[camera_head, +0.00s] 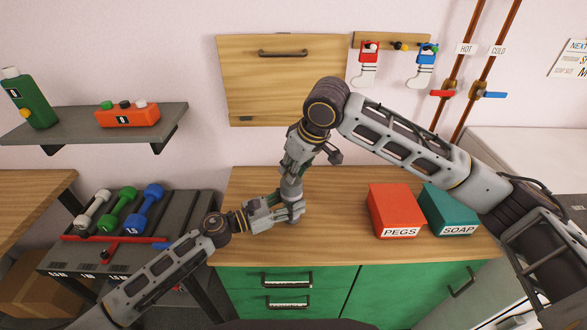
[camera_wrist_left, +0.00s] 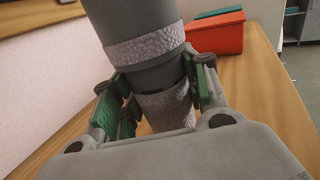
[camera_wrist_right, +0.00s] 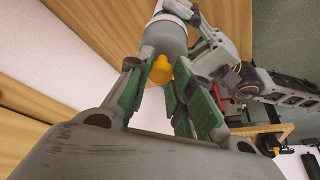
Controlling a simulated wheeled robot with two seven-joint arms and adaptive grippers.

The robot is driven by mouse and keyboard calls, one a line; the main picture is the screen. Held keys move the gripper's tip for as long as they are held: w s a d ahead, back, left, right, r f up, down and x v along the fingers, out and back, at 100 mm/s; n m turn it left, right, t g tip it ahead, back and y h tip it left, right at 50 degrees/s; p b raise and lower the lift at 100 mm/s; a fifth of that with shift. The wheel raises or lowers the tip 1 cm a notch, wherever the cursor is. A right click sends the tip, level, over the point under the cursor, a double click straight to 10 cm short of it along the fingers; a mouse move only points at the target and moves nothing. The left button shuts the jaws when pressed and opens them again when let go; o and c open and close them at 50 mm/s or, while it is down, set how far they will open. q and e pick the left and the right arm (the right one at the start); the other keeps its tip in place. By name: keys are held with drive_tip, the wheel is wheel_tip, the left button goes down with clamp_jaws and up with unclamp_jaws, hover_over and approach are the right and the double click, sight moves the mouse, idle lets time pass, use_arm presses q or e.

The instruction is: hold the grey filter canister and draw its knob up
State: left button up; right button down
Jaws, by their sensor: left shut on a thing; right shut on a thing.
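The grey filter canister (camera_head: 291,188) stands on the wooden counter. Its grey body with rough pale bands shows in the left wrist view (camera_wrist_left: 145,42). My left gripper (camera_head: 291,210) comes in from the left and is shut around the canister low down, green pads on either side. My right gripper (camera_head: 291,166) is directly above, pointing down, and is shut at the canister's top. In the right wrist view the canister body (camera_wrist_right: 165,38) and a yellow part (camera_wrist_right: 161,70) on it show beyond the green pads.
A red PEGS box (camera_head: 393,209) and a teal SOAP box (camera_head: 447,208) stand right of the canister. A dumbbell rack (camera_head: 180,205) is at the left, under a grey shelf (camera_head: 75,127). The counter's front edge is close below my left gripper.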

use_arm(q)
drive_tip(key=shift+f, duration=0.1)
use_arm(e)
drive_tip(key=shift+r, duration=1.75)
drive_tip(key=c, duration=1.2)
unclamp_jaws()
drive_tip(key=v, duration=1.2)
use_arm(q)
drive_tip(key=o, duration=1.3)
